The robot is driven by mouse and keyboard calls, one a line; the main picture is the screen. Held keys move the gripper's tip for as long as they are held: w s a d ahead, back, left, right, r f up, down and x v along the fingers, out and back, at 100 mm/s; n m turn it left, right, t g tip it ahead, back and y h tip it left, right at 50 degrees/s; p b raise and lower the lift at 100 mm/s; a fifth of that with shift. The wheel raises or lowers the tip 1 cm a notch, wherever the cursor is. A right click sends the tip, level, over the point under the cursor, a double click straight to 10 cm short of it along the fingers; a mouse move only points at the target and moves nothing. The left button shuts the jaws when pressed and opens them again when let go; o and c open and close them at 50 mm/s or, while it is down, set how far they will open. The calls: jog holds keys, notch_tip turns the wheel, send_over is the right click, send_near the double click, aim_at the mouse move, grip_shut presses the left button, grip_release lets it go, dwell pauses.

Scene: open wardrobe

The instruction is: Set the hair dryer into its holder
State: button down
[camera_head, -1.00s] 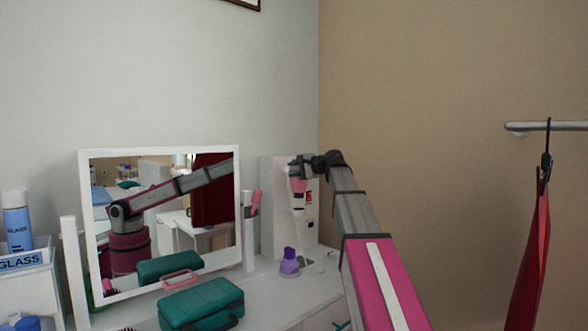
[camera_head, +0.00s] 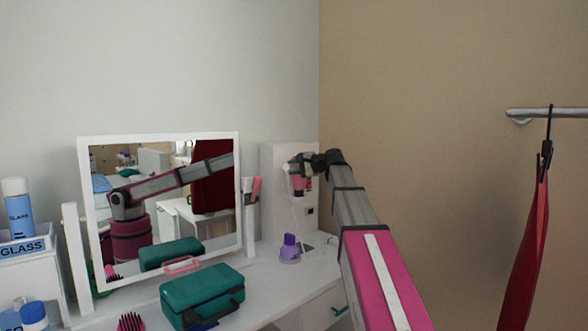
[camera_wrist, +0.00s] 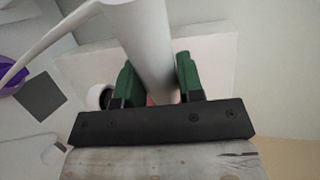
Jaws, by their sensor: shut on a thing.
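My gripper (camera_head: 301,165) is at the front of a white upright stand (camera_head: 273,160) at the right end of the dressing table. It is shut on the hair dryer, whose pink part (camera_head: 298,184) shows just below the fingers. In the wrist view, a white tubular part of the hair dryer (camera_wrist: 150,40) lies between the green finger pads, with a white cord (camera_wrist: 40,45) running off left. A white ring with a dark opening (camera_wrist: 106,97) shows left of the fingers; I cannot tell whether it is the holder. Where the dryer meets the stand is hidden.
A purple bottle (camera_head: 289,248) stands on the table below the gripper. A mirror (camera_head: 160,205) and green case (camera_head: 202,297) are further left. A red garment (camera_head: 530,245) hangs at right.

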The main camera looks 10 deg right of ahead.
jog(key=shift+f, duration=1.35)
dwell(2.1)
jog(key=shift+s+f, duration=0.2)
jog(key=shift+f, duration=0.4)
dwell(0.7)
jog(key=c, duration=0.9)
grip_release()
jog(key=o, duration=0.5)
jog(key=shift+w+r, duration=0.1)
jog(key=shift+w, duration=0.05)
jog(key=shift+r, duration=0.1)
jog(key=shift+d, duration=0.1)
jog(key=shift+v, duration=3.9)
